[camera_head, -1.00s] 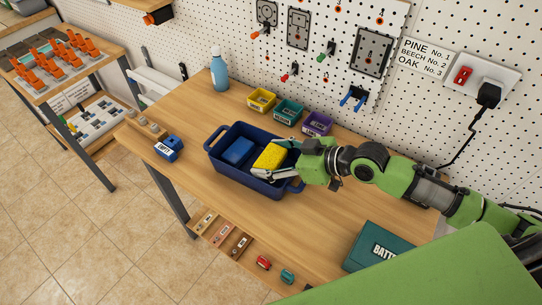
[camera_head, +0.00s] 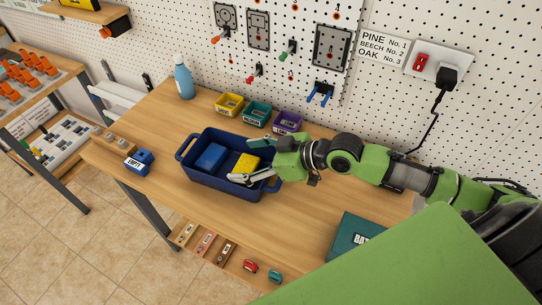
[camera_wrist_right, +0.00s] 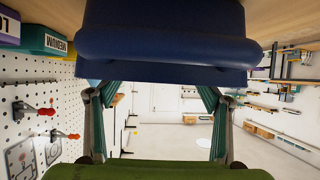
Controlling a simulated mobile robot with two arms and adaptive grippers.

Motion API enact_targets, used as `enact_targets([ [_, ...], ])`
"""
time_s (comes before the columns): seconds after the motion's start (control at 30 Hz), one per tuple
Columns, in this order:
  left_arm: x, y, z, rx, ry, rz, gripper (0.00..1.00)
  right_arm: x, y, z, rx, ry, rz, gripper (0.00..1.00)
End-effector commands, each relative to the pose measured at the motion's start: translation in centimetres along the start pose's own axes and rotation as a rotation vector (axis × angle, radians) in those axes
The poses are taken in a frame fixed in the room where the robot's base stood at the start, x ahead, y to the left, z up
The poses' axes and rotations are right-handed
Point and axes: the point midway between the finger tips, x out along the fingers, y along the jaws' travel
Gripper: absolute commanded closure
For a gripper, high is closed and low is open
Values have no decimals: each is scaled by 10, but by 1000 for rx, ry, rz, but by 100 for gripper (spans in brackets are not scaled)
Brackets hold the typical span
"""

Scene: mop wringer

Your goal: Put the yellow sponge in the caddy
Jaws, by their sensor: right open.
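The yellow sponge (camera_head: 245,165) lies inside the dark blue caddy (camera_head: 222,182), on its right side, beside a blue block (camera_head: 211,157). The caddy stands on the wooden workbench. My right gripper (camera_head: 250,159) is open at the caddy's right end, its fingers spread on either side of the sponge and apart from it. In the right wrist view the caddy's blue wall (camera_wrist_right: 165,45) fills the top, between and beyond the open fingers (camera_wrist_right: 158,98); the sponge is hidden there. My left gripper is out of view.
Yellow, teal and purple bins (camera_head: 257,114) stand behind the caddy by the pegboard. A blue bottle (camera_head: 183,78) stands at the back left. A small blue box (camera_head: 139,161) is at the left, a teal battery case (camera_head: 352,237) at the front right. Bench between is clear.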

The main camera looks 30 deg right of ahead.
Motion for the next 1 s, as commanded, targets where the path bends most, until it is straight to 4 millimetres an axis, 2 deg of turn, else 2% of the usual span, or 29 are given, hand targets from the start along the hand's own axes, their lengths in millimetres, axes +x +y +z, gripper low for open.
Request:
enact_targets([
  [0.03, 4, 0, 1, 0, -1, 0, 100, -8, 0, 5, -4, -7, 1, 28],
  [0.3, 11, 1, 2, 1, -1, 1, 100, -51, -1, 5, -5, -10, -2, 28],
  [0.57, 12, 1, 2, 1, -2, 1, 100, -80, -2, 4, -4, -11, -4, 28],
  [0.6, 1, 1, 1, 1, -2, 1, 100, -87, -1, 0, 1, -12, -2, 28],
  [0.7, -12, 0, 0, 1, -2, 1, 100, -96, 1, -1, 3, -10, 3, 28],
  [1.0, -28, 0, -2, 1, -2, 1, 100, -109, 0, 1, 1, -4, -1, 28],
])
